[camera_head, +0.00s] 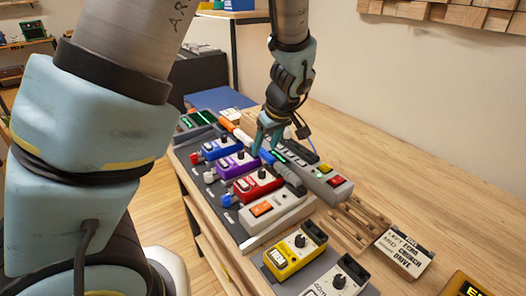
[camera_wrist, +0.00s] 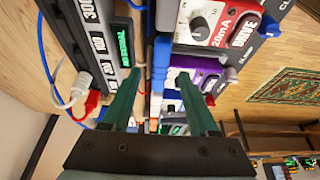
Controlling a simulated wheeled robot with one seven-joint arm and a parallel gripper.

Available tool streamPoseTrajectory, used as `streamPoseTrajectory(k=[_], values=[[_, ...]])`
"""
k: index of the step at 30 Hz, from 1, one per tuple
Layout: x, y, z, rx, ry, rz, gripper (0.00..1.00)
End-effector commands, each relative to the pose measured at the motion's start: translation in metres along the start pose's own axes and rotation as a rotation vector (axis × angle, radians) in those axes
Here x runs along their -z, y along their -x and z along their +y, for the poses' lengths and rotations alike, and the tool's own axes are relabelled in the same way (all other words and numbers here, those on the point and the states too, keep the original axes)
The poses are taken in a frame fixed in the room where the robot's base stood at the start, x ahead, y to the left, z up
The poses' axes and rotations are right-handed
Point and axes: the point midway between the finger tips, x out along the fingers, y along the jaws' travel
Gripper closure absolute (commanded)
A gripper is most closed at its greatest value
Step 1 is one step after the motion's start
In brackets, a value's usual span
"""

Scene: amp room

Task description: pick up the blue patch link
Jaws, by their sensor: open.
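The blue patch link (camera_head: 267,157) lies in the gap between the row of pedals and the long grey unit with lit displays. A blue bar, apparently this link, also shows in the wrist view (camera_wrist: 162,62), running up the picture between my fingers. My gripper (camera_head: 265,149) is open and points down just over the link's far end. In the wrist view my two teal fingers (camera_wrist: 159,76) stand on either side of the blue bar, with a gap visible. I cannot tell how far down they reach. Part of the link is hidden by my fingers.
Purple (camera_head: 237,164), red (camera_head: 258,185) and white (camera_head: 273,211) pedals stand close on the left. The long grey unit (camera_head: 325,183) is close on the right. An orange-and-white link (camera_head: 228,125) lies behind. A yellow pedal (camera_head: 295,255) stands in front.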

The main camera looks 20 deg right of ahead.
Motion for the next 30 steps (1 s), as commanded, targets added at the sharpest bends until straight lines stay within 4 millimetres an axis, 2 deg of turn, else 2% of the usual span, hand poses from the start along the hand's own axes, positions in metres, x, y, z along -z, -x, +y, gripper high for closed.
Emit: streamPoseTrajectory(k=[5,13,27,30], values=[[0.000,-0.017,0.000,0.001,-0.001,0.000,0.40],[0.000,-0.020,0.000,-0.001,0.000,0.000,0.40],[0.000,-0.020,0.000,-0.001,0.000,0.000,0.92],[0.000,-0.020,0.000,-0.001,0.000,0.000,1.00]])
